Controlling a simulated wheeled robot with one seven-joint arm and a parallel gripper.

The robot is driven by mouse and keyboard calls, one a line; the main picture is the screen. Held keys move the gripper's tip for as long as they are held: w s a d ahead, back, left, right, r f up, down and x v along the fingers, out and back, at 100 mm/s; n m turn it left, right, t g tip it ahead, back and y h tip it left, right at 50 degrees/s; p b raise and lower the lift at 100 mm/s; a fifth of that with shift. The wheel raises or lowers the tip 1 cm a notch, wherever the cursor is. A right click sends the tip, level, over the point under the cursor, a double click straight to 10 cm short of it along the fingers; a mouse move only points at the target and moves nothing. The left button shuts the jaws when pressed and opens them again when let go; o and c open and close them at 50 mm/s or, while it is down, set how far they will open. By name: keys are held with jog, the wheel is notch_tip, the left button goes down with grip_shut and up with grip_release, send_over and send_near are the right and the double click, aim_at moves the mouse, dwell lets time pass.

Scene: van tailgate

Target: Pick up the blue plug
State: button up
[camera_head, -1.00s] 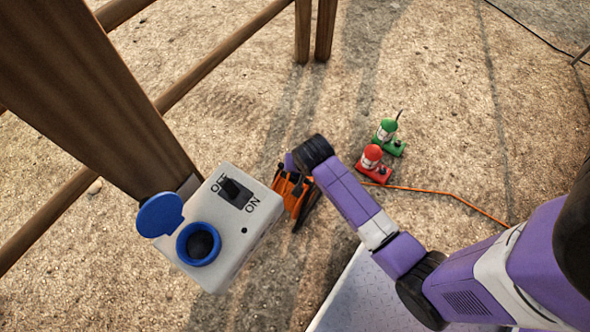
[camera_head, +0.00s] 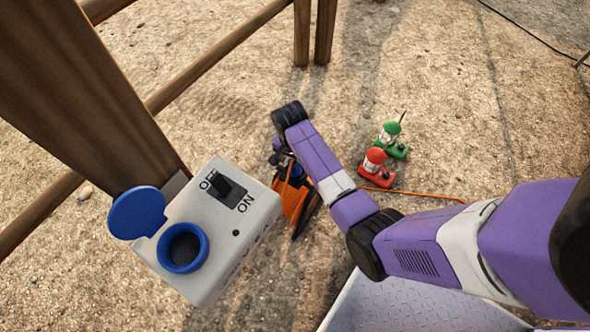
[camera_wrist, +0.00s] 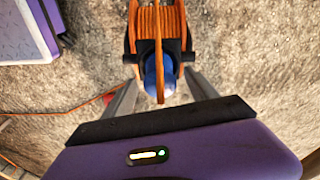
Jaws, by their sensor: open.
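The blue plug (camera_wrist: 151,76) shows in the wrist view at the lower end of an orange cable reel (camera_wrist: 158,22), with a strand of orange cable passing in front of it. My gripper (camera_wrist: 160,84) is open, with one finger on either side of the plug; I cannot tell whether either touches it. In the head view the orange reel (camera_head: 291,201) stands on the ground, with a small blue part (camera_head: 297,171) at its top, partly hidden by my arm and gripper.
A grey switch box (camera_head: 216,225) with a blue socket (camera_head: 182,248) and open blue lid is on a wooden post at left. A red gnome (camera_head: 376,170) and a green gnome (camera_head: 392,138) stand right of the reel. Orange cable (camera_head: 430,194) runs along the ground.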

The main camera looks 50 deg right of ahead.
jog(key=shift+d+f, duration=0.1)
jog(key=shift+f, duration=0.6)
grip_shut()
jog(key=shift+r, duration=0.1)
notch_tip(320, 180, up, 48)
jog(key=p, duration=3.7)
jog(key=shift+r+p, duration=0.15)
jog(key=shift+p, duration=0.15)
